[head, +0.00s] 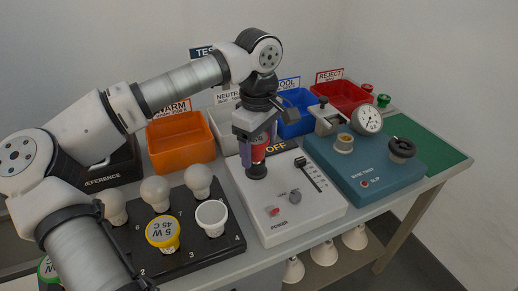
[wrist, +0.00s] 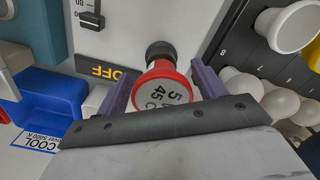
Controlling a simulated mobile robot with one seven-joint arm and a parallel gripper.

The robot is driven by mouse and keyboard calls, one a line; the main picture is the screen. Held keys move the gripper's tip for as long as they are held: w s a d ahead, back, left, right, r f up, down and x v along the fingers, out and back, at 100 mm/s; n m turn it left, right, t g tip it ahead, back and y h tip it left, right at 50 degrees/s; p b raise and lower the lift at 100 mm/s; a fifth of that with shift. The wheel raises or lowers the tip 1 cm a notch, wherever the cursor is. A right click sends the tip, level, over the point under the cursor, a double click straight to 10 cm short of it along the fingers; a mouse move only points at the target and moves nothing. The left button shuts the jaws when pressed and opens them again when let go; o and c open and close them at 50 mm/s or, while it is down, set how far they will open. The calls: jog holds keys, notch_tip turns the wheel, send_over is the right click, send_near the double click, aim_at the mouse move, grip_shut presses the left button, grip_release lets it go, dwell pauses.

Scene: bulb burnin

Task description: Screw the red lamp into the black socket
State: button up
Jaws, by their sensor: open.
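The red lamp (head: 259,152) stands upright at the black socket (head: 256,172) on the white power box. In the wrist view the lamp (wrist: 162,88) shows its pale printed face with a red rim, and the socket (wrist: 160,50) is just beyond it. I cannot tell how deep its base sits in the socket. My gripper (head: 258,140) points down over the lamp. In the wrist view its purple fingers (wrist: 163,72) stand open on either side of the lamp, with visible gaps.
The white box (head: 310,213) carries an OFF sign (head: 277,147), a slider and a knob. A black tray (head: 215,247) with several lamps is at left. A teal tester (head: 375,190) with a gauge is at right. Orange (head: 180,160), blue and red bins stand behind.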

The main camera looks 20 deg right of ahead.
jog(key=n, duration=0.2)
jog(key=n+b, duration=0.1)
jog(key=n, duration=0.1)
jog(key=shift+w+f, duration=0.1)
jog(key=shift+w, duration=0.1)
jog(key=n, duration=0.4)
jog(key=shift+w+b, duration=0.2)
jog(key=shift+b, duration=0.2)
jog(key=n, duration=0.4)
jog(key=shift+w+d+n+b, duration=0.1)
jog(key=shift+w+n+b, duration=0.05)
jog(key=shift+n+b, duration=0.2)
jog(key=n, duration=0.3)
jog(key=shift+w+n+b, duration=0.15)
jog(key=shift+n+b, duration=0.2)
